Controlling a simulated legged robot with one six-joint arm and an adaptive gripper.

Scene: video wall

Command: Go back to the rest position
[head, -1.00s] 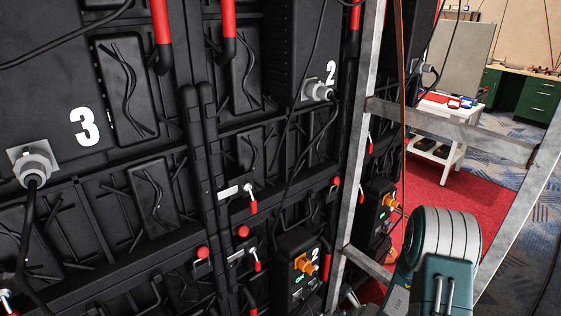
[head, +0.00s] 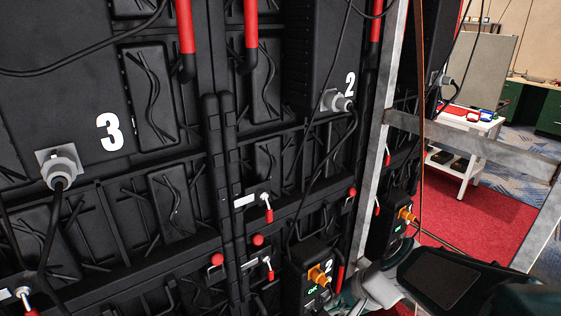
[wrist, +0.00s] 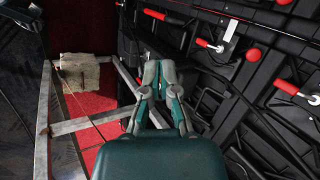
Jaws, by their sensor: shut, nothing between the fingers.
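My gripper (wrist: 161,72) is green and grey. In the wrist view its two fingers are close together at the middle of the picture, with nothing seen between them. It points along the back of the black video wall (wrist: 255,95), apart from the panels as far as I can tell. In the head view my arm reaches in from the lower right, in front of the metal frame. The gripper's fingertips cannot be made out clearly there.
The black video wall (head: 75,95) fills the left, with cables, red-handled latches and a box with an orange plug (head: 318,274). A metal frame (head: 375,160) stands close to my arm. Behind it are a red carpet (head: 490,215) and a white table (head: 465,165).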

